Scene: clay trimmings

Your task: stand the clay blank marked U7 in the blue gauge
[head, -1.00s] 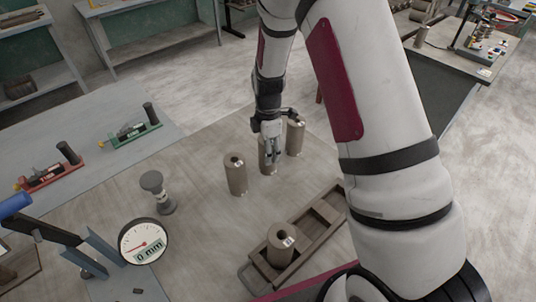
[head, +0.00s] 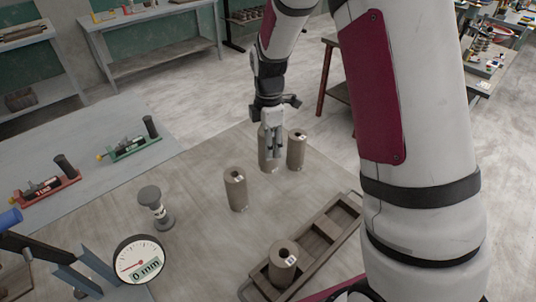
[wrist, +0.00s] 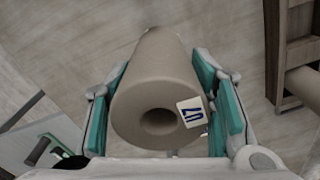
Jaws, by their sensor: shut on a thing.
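My gripper (head: 271,150) is shut around the upper part of a grey-brown clay blank (head: 267,162) at the far part of the wooden table. In the wrist view the blank (wrist: 158,75) sits between both teal finger pads, with its round hole and a white U7 label (wrist: 191,112) facing the camera. The blank is upright and looks a little above the table.
Other blanks stand close right of the held one (head: 297,150), to its front left (head: 236,190) and in a wooden tray (head: 345,208). A grey spool-shaped piece (head: 156,207) stands near the gauge. Red (head: 47,188) and green (head: 130,146) gauges lie on the grey table.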

